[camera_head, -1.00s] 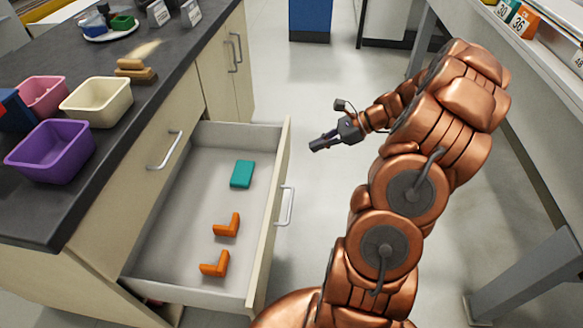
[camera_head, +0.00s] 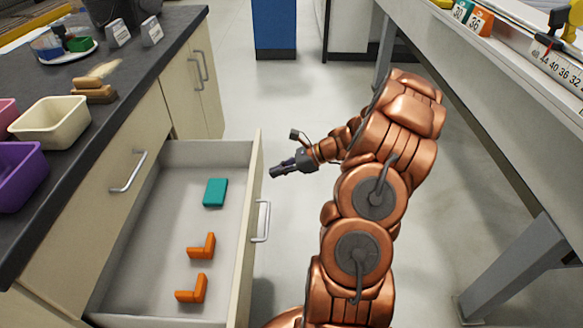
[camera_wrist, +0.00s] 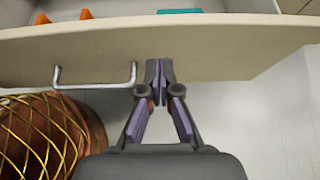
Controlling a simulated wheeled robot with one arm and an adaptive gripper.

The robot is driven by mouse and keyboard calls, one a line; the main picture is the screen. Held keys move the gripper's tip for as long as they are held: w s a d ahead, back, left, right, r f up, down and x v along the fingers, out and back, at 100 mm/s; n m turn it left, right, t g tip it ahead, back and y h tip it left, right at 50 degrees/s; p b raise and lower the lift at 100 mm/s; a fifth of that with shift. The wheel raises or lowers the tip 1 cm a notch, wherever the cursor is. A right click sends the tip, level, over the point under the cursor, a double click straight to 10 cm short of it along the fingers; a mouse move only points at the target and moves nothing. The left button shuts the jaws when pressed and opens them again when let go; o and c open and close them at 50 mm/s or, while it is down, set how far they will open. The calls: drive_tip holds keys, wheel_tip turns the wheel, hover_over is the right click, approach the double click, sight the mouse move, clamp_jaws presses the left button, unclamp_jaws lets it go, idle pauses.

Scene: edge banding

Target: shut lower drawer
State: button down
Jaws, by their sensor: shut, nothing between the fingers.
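The lower drawer (camera_head: 246,225) is pulled out of the cabinet, its pale front facing right with a metal handle (camera_head: 262,221) on it. Inside lie a teal block (camera_head: 215,192) and two orange L-shaped pieces (camera_head: 202,246), (camera_head: 192,289). My gripper (camera_head: 273,173) is shut and empty, just right of the drawer front near its far end. In the wrist view the shut fingertips (camera_wrist: 159,64) are in front of the drawer front (camera_wrist: 215,52), right of the handle (camera_wrist: 95,84). I cannot tell whether they touch it.
The upper drawer above, with a handle (camera_head: 128,172), is closed. The dark countertop (camera_head: 75,127) carries a cream bin (camera_head: 50,124), a purple bin (camera_head: 15,178) and a brush (camera_head: 95,88). Clear floor (camera_head: 290,105) lies beyond; a bench (camera_head: 490,130) runs along the right.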

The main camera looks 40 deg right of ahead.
sight(255, 174)
drive_tip(key=shift+w+a+b, duration=0.4)
drive_tip(key=shift+w+a, duration=0.95)
drive_tip(key=shift+a, duration=0.1)
